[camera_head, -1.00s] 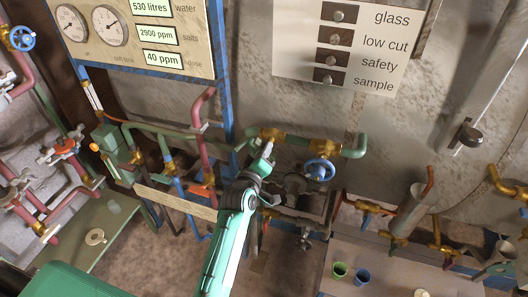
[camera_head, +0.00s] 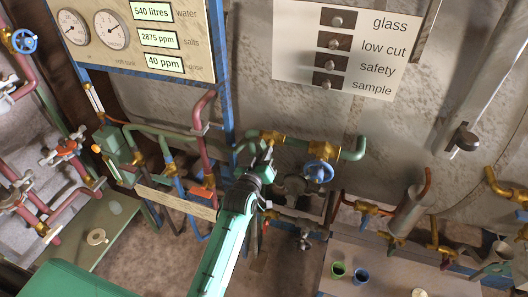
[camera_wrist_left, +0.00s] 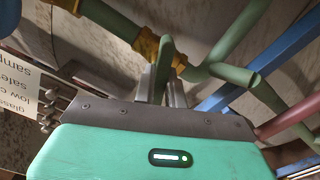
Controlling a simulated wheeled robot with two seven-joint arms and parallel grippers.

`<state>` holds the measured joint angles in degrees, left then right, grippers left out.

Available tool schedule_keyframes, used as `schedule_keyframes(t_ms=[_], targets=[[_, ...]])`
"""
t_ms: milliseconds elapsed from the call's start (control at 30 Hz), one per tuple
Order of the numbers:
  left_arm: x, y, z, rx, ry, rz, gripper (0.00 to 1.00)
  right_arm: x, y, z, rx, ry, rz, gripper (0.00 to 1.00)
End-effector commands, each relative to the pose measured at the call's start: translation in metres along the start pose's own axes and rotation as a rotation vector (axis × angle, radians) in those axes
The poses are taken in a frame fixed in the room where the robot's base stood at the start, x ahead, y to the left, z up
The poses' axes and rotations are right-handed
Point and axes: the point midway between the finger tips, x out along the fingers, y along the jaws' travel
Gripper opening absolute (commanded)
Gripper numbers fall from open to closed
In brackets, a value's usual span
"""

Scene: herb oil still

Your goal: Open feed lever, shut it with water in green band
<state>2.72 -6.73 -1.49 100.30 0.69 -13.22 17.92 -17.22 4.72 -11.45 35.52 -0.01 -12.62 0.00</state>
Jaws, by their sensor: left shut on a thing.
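My left gripper (camera_head: 266,157) reaches up from the bottom to a brass valve (camera_head: 272,137) on the green feed pipe (camera_head: 352,150) along the wall. In the left wrist view, its two grey fingers (camera_wrist_left: 162,88) are shut on a green lever (camera_wrist_left: 166,54) at the brass fitting (camera_wrist_left: 146,43). In the head view the lever is mostly hidden by the gripper. I cannot make out a green band or a water level. My right gripper is not in view.
A blue handwheel (camera_head: 319,171) sits just right of my left gripper. Red pipes (camera_head: 203,140) and blue posts stand close on its left. A white label board (camera_head: 350,45) is above.

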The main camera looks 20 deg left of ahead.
Motion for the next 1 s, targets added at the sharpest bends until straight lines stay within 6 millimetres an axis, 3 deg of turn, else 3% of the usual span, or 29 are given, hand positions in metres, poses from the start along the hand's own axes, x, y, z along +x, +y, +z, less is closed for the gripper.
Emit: schedule_keyframes(t_ms=[500,1000], targets=[[0.0001,0.0009,-0.0005,0.385,0.000,0.000,0.00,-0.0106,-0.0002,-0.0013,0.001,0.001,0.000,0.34],[0.0001,0.0008,-0.0001,0.488,0.001,0.000,0.00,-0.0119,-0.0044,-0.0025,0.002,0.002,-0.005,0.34]])
